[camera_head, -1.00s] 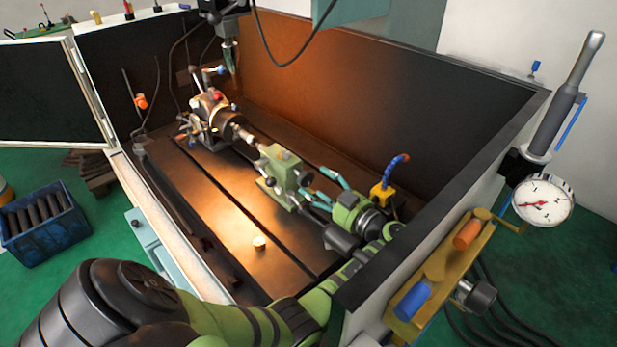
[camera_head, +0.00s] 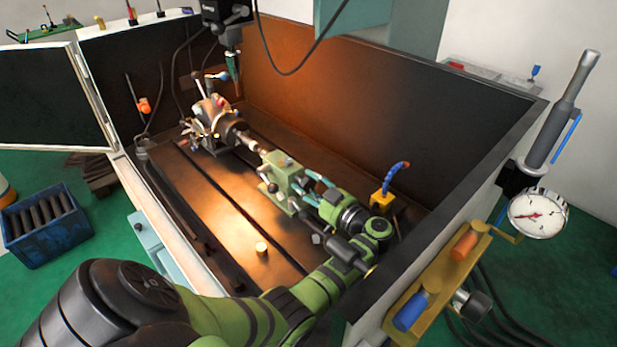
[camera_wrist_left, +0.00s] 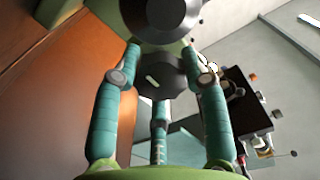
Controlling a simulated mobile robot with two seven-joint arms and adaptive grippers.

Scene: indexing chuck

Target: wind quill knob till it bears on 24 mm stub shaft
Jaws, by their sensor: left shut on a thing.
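The green tailstock (camera_head: 284,172) stands on the machine bed, in line with the chuck (camera_head: 222,124). The pale stub shaft (camera_head: 247,143) shows between them; whether the tailstock's point touches it is too small to tell. My left gripper (camera_head: 312,192) is at the tailstock's near right end, its teal fingers pointing at it. In the left wrist view, the dark faceted quill knob (camera_wrist_left: 160,78) sits between the fingertips of my left gripper (camera_wrist_left: 163,80), which is shut on it. In the head view the fingers and tailstock largely hide the knob. My right gripper is not in view.
The enclosure's right wall (camera_head: 450,200) runs close to my left wrist. A yellow block with a blue hose (camera_head: 383,196) stands behind it. A dial gauge (camera_head: 538,213) is mounted outside at right.

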